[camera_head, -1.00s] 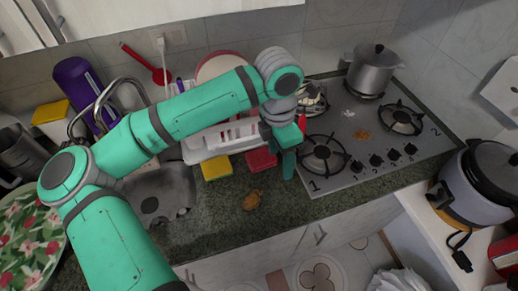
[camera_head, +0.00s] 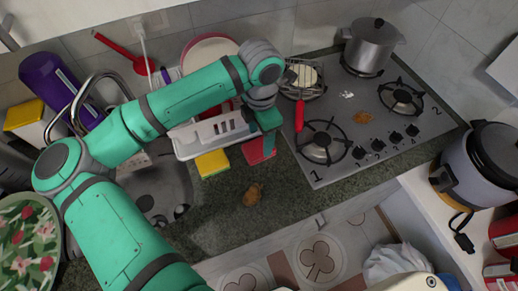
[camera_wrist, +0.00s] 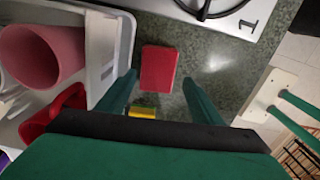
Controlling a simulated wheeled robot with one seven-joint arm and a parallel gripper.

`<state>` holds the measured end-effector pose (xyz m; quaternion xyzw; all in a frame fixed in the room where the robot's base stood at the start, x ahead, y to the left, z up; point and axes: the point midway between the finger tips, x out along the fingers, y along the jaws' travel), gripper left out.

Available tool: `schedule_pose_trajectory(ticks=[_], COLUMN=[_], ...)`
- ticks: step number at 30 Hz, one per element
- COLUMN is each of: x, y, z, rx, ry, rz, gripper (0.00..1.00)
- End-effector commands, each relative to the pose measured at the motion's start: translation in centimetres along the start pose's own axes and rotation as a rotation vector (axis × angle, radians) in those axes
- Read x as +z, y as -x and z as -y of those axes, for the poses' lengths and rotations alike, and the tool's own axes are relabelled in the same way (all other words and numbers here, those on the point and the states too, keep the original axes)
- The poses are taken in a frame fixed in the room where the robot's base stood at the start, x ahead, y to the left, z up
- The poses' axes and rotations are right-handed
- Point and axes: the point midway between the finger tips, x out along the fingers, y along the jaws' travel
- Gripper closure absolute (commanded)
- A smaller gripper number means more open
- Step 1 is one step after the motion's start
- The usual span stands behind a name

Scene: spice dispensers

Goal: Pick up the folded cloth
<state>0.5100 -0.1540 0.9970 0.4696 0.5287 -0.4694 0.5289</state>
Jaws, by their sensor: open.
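A red folded cloth (camera_head: 256,152) lies flat on the dark counter, between a yellow item and the stove. In the wrist view the red cloth (camera_wrist: 158,67) shows as a small block, ahead of and between the two fingers. My gripper (camera_head: 268,146) points down, its lower end overlapping the cloth's right side in the head view. In the wrist view my gripper (camera_wrist: 160,78) is open and empty, one finger on each side. I cannot tell its exact height above the cloth.
A white dish rack (camera_head: 185,150) stands close behind and left of the cloth. The yellow item (camera_head: 212,164) lies beside it. The stove (camera_head: 345,165) is at the right. A brown spot (camera_head: 252,194) marks the otherwise clear counter front. The sink (camera_head: 165,185) is left.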

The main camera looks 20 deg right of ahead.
Motion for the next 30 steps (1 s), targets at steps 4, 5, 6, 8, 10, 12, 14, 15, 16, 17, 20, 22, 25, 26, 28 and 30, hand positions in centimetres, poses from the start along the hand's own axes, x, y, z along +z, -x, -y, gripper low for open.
schedule_pose_trajectory(ticks=[4,5,6,8,10,12,14,15,16,17,20,22,25,26,28,30], x=[-0.2,-0.2,-0.2,-0.3,-0.3,-0.3,-0.3,-0.3,-0.3,-0.3,-0.3,-0.3,-0.3,-0.3,-0.3,-0.3], y=[-1.6,-2.1,-2.6,-3.5,-4.3,-4.8,-5.1,-5.1,-5.1,-5.2,-5.1,-5.1,-5.1,-5.1,-5.1,-5.1], z=[0.0,-0.1,-0.1,-0.1,-0.1,-0.2,-0.2,-0.2,-0.2,-0.2,-0.2,-0.2,-0.2,-0.2,-0.2,-0.2], rx=[-0.004,-0.004,-0.004,-0.003,-0.003,-0.002,-0.001,-0.001,0.0,0.0,0.0,0.0,0.0,0.0,0.0,0.0], ry=[0.004,0.005,0.005,0.005,0.004,0.004,0.004,0.004,0.004,0.004,0.003,0.003,0.004,0.004,0.004,0.004], rz=[0.001,0.001,0.001,0.001,0.0,0.0,0.0,0.0,0.0,0.0,0.0,0.0,0.0,0.0,0.0,0.0], gripper=[0.4,0.4,0.4,0.4,0.4,0.4,0.4,0.4,0.4,0.4,0.4,0.49,0.72,0.72,0.72,0.72])
